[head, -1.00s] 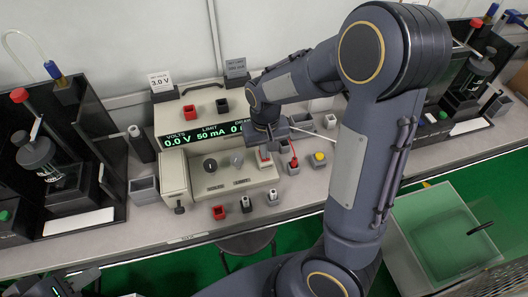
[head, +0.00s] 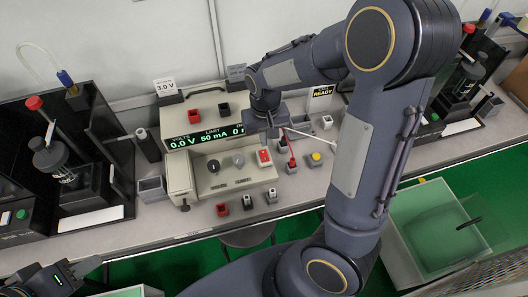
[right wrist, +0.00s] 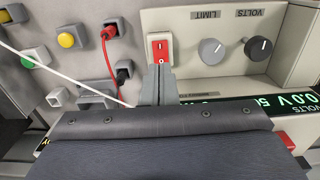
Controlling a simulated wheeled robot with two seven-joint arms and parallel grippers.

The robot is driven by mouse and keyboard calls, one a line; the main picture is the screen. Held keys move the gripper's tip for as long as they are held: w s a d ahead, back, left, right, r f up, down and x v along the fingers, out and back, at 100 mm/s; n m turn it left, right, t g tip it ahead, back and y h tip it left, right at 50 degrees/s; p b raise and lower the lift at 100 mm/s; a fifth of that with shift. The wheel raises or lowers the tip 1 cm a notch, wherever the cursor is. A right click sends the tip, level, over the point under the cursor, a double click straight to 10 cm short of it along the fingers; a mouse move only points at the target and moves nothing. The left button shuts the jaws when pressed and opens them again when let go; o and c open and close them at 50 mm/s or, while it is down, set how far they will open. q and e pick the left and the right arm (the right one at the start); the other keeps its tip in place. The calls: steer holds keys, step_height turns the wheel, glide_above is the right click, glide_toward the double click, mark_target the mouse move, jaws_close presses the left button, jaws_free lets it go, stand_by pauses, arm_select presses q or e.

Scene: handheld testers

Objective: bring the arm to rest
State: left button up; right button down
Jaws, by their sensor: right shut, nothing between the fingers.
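My right arm reaches across the head view over the bench power supply (head: 215,178). Its gripper (head: 274,132) hangs above the supply's right end, just behind the red rocker switch (head: 264,157). In the right wrist view the gripper's fingers (right wrist: 157,90) are together with nothing between them. Their tips lie close to the red rocker switch (right wrist: 160,47); I cannot tell whether they touch it. The supply's display (head: 203,136) reads 0.0 V and 50 mA. My left gripper (head: 86,266) is low at the left edge of the head view; its jaws are not clear.
Two black tester stands flank the supply, the left one (head: 95,115) near my left arm. Small terminals and a yellow button (head: 315,158) sit right of the supply. A READY sign (head: 322,92) stands behind. A pale bin (head: 430,235) is below the bench at right.

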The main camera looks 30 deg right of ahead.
stand_by(0.3)
steer(key=s+a+r+t+y, duration=0.2)
steer(key=s+r, duration=0.3)
steer(key=s, duration=0.3)
steer(key=s+a+r+n+t+y, duration=0.1)
steer(key=s+a+r+t, duration=0.1)
steer(key=s+r, duration=0.4)
steer(key=s+t, duration=0.1)
steer(key=s, duration=0.2)
steer(key=shift+t+y, duration=0.3)
steer(key=shift+y, duration=0.1)
